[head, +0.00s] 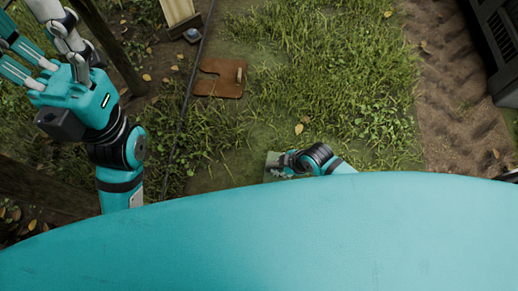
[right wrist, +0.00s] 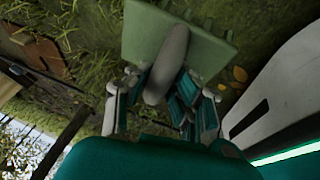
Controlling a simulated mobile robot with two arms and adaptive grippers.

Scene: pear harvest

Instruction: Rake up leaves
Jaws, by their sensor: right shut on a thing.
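My right gripper (right wrist: 160,100) is shut around the grey handle (right wrist: 168,65) of a flat pale green rake-like tool (right wrist: 145,30) with short prongs along its edge. In the head view the tool (head: 272,165) shows only in part, with my right gripper (head: 288,163) low in the middle, partly hidden behind my teal body. Yellow leaves lie scattered: one on the grass (head: 298,128) just above the right gripper, others on the soil at the left (head: 147,77). Leaves (right wrist: 239,74) also lie beside the tool in the wrist view. My left gripper (head: 20,58) is at the upper left, fingers apart and empty.
A brown flat board (head: 218,88) with a notch lies on the grass. A thin dark hose or cable (head: 185,100) runs along the left. A wooden post (head: 180,10) stands at the top. Bare soil (head: 440,110) and a dark crate-like object (head: 500,45) are at the right.

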